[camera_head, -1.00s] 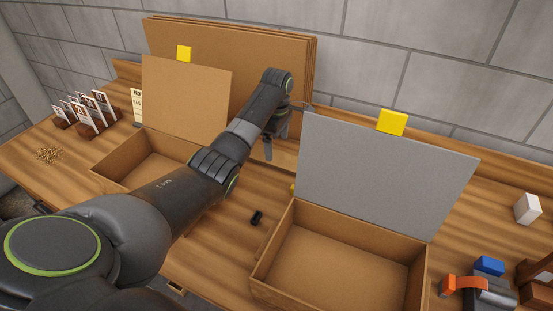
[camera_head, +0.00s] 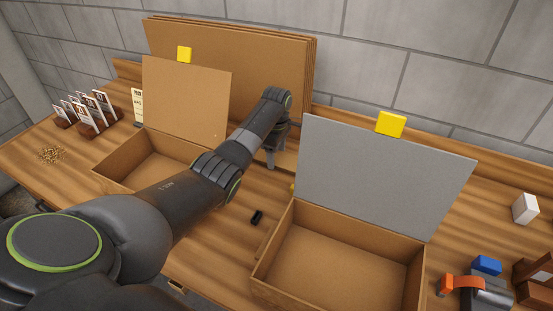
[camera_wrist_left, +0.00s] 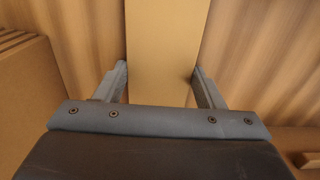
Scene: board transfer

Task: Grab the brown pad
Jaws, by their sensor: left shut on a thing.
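My left gripper (camera_head: 272,158) reaches down between the two open boxes, in front of the stacked brown boards. In the left wrist view its fingers (camera_wrist_left: 160,85) are shut on a flat, plain tan-brown piece (camera_wrist_left: 165,45), which fits the brown pad. The pad runs up out of that picture, and its near end is hidden by the gripper body. In the head view a pale tan part of it (camera_head: 288,159) seems to show beside the fingers, mostly hidden by my arm. My right gripper is in neither view.
A brown board (camera_head: 185,100) stands at the left box (camera_head: 125,178), and a grey board (camera_head: 385,175) at the right box (camera_head: 335,290). Large brown boards (camera_head: 225,50) lean on the wall. A small black object (camera_head: 257,217) lies between the boxes. Blue and orange items lie at right.

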